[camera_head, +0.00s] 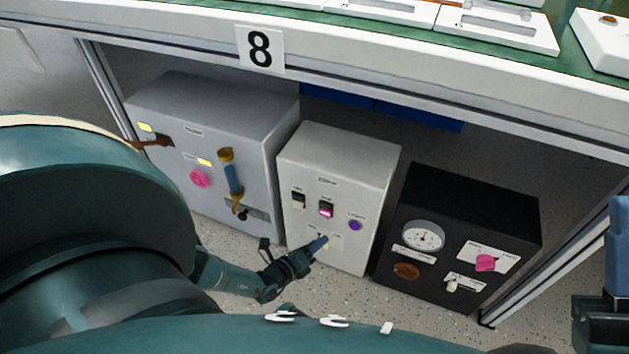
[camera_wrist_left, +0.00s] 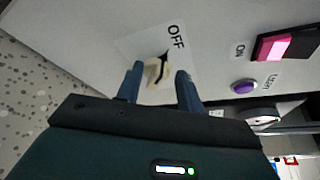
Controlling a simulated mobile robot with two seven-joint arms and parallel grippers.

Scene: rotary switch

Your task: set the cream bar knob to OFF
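The cream bar knob (camera_wrist_left: 153,74) sits on a pale label plate on the white box (camera_head: 342,165), with the word OFF (camera_wrist_left: 176,37) printed beside it. In the head view the knob is mostly hidden by my left gripper (camera_head: 322,245). In the left wrist view my left gripper (camera_wrist_left: 160,72) is open, with one blue finger on each side of the knob and narrow gaps showing. I cannot tell exactly which mark the bar points to. A blue finger of my right gripper (camera_head: 618,245) shows at the right edge; its state cannot be read.
The white box also carries a lit pink rocker (camera_head: 326,210) and a purple button (camera_head: 355,225). A grey box (camera_head: 245,115) stands left and a black box (camera_head: 470,205) right. A bench (camera_head: 400,60) overhangs all three. Speckled floor lies in front.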

